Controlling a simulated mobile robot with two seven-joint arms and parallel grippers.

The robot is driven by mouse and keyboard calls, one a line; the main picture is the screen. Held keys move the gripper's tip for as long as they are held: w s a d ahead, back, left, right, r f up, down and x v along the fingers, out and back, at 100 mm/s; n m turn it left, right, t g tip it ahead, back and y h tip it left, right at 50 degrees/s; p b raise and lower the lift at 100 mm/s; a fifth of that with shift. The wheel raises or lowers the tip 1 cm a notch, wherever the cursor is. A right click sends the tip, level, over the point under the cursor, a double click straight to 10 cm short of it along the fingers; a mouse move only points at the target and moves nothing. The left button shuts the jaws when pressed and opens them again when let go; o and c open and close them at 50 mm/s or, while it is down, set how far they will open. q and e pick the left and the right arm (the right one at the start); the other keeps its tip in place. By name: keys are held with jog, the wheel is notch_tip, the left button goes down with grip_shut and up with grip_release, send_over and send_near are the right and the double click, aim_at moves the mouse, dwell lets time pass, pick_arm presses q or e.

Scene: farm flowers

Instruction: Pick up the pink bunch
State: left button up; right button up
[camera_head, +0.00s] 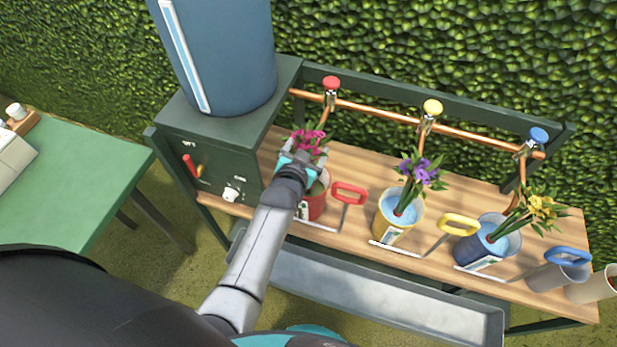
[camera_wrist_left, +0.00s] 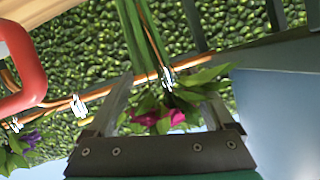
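The pink bunch (camera_head: 308,139) has magenta flowers and green leaves and stands above the red bucket (camera_head: 314,203) on the wooden bench. My left gripper (camera_head: 303,157) is at the bunch, over the bucket, and partly covers both. In the left wrist view the pink bunch (camera_wrist_left: 160,120) shows between the two spread fingers of the left gripper (camera_wrist_left: 168,100), with stems running to the top edge. The fingers are apart, with gaps beside the stems. Where the stems end is hidden. My right gripper is not in view.
A yellow bucket (camera_head: 384,222) with purple flowers and a blue bucket (camera_head: 466,252) with yellow flowers stand to the right. A copper pipe (camera_head: 380,108) with taps runs behind. A blue tank (camera_head: 222,60) stands left. A red handle (camera_head: 349,189) is beside the red bucket.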

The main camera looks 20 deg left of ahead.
pick_arm(q)
grip_shut()
dwell(0.5)
